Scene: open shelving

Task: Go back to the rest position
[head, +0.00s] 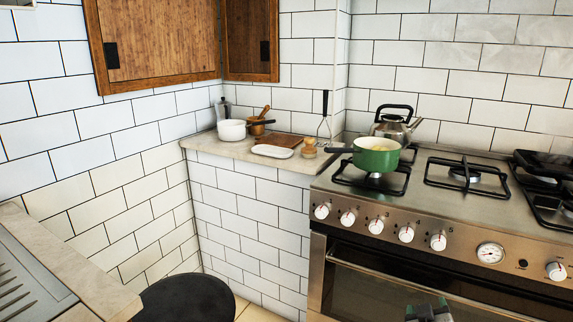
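The tip of what appears to be my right gripper (430,312) shows at the bottom edge, right of centre, in front of the oven. It is dark with a green part, and most of it is cut off by the frame. I cannot tell whether it is open or shut, and nothing is visibly held. My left gripper is not in view.
A stove (440,205) fills the right side, bearing a green pot (377,158) and a metal kettle (390,128). Another counter (95,290) edges the lower left.

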